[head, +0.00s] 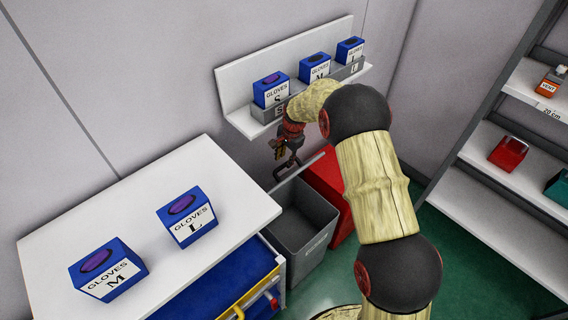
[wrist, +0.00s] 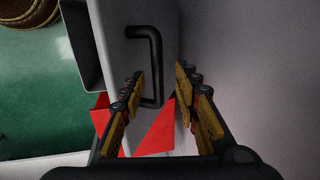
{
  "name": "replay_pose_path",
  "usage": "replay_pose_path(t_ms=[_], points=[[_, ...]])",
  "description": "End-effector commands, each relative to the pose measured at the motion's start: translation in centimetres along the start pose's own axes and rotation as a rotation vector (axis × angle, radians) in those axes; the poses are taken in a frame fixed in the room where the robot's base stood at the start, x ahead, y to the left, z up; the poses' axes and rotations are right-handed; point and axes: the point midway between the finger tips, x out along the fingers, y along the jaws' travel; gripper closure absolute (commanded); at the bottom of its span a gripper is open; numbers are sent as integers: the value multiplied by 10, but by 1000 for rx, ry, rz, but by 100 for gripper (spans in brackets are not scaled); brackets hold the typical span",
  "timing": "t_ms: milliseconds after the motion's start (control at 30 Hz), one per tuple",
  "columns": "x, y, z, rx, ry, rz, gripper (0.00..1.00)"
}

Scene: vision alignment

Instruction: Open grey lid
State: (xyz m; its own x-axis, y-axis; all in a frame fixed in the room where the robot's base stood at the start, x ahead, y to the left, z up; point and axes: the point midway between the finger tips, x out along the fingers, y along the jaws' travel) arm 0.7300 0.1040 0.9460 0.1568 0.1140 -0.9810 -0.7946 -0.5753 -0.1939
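The grey bin (head: 302,232) stands on the floor beside the white table, and its inside is visible from above. Its grey lid (head: 304,164) is raised, seen nearly edge-on. In the wrist view the grey lid (wrist: 118,100) fills the middle, with a black bar handle (wrist: 156,62) on its face. My gripper (head: 281,150) is at the lid's raised side, close to the handle. In the wrist view my gripper (wrist: 160,76) is open, with one finger on each side of the handle. I cannot tell whether a finger touches it.
A red bin (head: 326,180) stands right behind the grey one. A white table (head: 120,215) with two glove boxes is at left. A wall shelf (head: 235,85) with three glove boxes is close above my gripper. Shelving (head: 500,190) stands at right.

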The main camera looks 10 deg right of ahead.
Motion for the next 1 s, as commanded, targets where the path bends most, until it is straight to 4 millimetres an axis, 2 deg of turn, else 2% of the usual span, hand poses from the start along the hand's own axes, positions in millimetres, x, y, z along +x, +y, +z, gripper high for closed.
replay_pose_path(t_ms=[33,200,400,800,933,1000], points=[[-12,0,0,0,1,-2,68],[-45,-1,0,1,1,-1,68],[-69,0,0,1,-1,2,68],[-76,0,0,0,-2,3,69],[-73,4,-5,9,0,2,76],[-76,7,-16,24,11,-10,80]])
